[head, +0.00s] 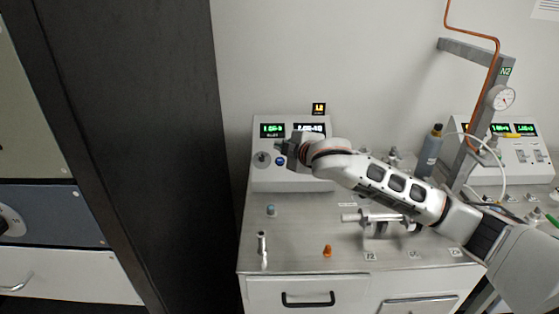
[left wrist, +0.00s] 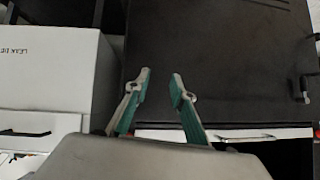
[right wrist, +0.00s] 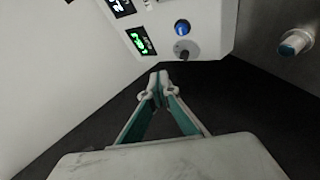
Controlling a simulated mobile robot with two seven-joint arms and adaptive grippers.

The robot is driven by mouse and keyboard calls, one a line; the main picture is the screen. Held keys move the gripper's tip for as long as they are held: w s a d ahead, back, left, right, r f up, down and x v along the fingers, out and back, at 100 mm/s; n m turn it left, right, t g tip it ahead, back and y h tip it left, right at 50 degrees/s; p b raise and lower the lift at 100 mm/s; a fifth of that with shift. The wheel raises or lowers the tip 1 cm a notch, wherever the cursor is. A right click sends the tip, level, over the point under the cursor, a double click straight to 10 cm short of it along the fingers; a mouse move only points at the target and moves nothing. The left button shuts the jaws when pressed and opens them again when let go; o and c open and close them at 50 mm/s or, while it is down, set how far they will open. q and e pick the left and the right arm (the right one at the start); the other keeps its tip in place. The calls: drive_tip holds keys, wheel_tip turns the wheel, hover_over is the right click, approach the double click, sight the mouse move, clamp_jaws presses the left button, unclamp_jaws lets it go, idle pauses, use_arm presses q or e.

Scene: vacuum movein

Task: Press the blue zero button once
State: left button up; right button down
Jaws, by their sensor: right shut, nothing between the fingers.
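The blue button (head: 280,160) is on the sloped front of the white instrument box (head: 290,181), below its green displays and beside a grey knob (head: 262,159). In the right wrist view the blue button (right wrist: 182,28) shows unobstructed, with the knob (right wrist: 185,50) close to it. My right gripper (head: 280,147) is shut and empty, just in front of the panel near the button. Its closed fingertips (right wrist: 158,77) look apart from the button, though the exact gap is hard to tell. My left gripper (left wrist: 161,78) is open and empty, away from the instrument.
The bench top (head: 300,222) holds a small metal valve (head: 262,245), an orange piece (head: 327,250) and a metal fitting (head: 385,219) under my right arm. A grey bottle (head: 428,152) and a second instrument (head: 510,155) stand to the right. A dark cabinet side (head: 140,140) rises at left.

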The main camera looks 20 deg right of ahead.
sight(280, 161)
use_arm(q)
drive_tip(key=shift+d, duration=0.1)
